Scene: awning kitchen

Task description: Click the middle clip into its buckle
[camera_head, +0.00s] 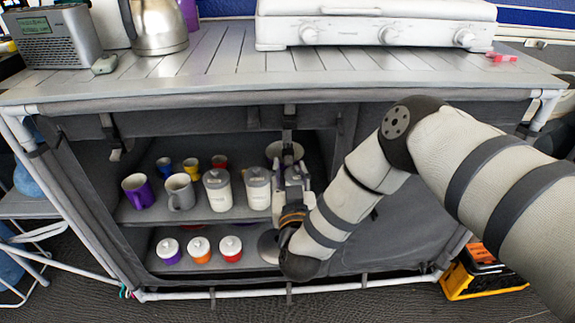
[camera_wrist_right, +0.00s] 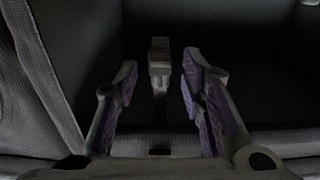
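The middle strap (camera_head: 289,118) hangs from the front edge of the counter, and its lower end is partly hidden at my right gripper (camera_head: 292,172). In the right wrist view a small pale grey clip piece (camera_wrist_right: 159,53) sits between and slightly beyond the fingertips of my right gripper (camera_wrist_right: 159,75). The fingers stand apart, with a visible gap on both sides of the piece. A dark strap runs below it. I cannot tell whether this piece is the clip or its buckle, or whether they are joined. My left gripper is out of view.
Another strap (camera_head: 112,138) with a clip hangs at the left. Mugs and canisters (camera_head: 217,190) stand on the upper shelf left of my gripper, with lidded jars (camera_head: 200,249) below. The grey counter (camera_head: 215,60) lies above. A yellow and black box (camera_head: 483,273) is on the floor.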

